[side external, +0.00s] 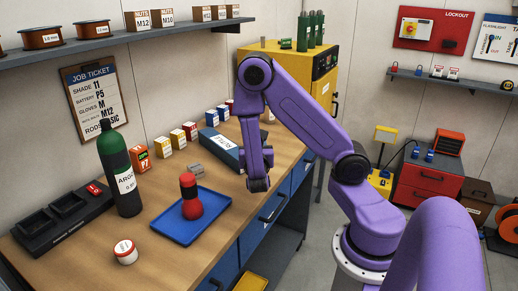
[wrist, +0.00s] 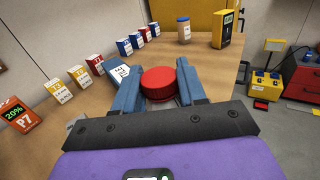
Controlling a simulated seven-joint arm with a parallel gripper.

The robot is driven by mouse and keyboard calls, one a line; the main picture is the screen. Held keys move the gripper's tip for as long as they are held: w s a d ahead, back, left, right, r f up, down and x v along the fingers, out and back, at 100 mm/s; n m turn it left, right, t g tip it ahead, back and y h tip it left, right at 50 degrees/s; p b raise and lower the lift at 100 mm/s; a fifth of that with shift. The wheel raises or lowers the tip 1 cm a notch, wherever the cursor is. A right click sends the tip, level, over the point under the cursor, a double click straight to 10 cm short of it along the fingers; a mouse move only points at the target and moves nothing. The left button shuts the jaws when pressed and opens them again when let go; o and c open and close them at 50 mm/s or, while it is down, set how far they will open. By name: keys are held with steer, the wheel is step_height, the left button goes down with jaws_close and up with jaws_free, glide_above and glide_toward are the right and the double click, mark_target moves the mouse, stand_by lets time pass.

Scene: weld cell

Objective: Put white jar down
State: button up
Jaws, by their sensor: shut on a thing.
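My gripper (wrist: 159,72) is shut on the white jar (wrist: 162,100), seen from above in the wrist view. Its round red lid faces the camera between the two blue fingers, and only a sliver of its pale body shows. The fingers hide its sides, and I cannot tell whether its base touches the bench. In the side external view my purple arm reaches over the right part of the wooden bench (side external: 165,248), and the fingers and held jar are hidden behind it.
A blue box (side external: 222,148) lies near the arm. Small boxes line the wall.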

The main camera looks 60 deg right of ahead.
steer(key=w+d+r+m+g, duration=0.1)
steer(key=d, duration=0.9)
steer(key=shift+w+d+r, duration=0.15)
steer(key=shift+w+d, duration=0.2)
steer(key=shift+w, duration=0.05)
steer(key=s+d+r+h, duration=0.1)
steer(key=d+r, duration=0.1)
steer(key=d, duration=0.7)
steer(key=shift+s+g, duration=0.4)
steer(key=w+d+f, duration=0.4)
steer(key=d, duration=0.1)
steer(key=w+d+f, duration=0.4)
steer(key=w+f, duration=0.1)
steer(key=shift+w+d+f, duration=0.15)
steer(key=shift+w+d, duration=0.15)
steer(key=shift+d, duration=0.05)
steer(key=shift+w+d+f, duration=0.15)
steer(key=shift+f, duration=1.6)
steer(key=shift+f, duration=0.15)
steer(key=o, duration=1.1)
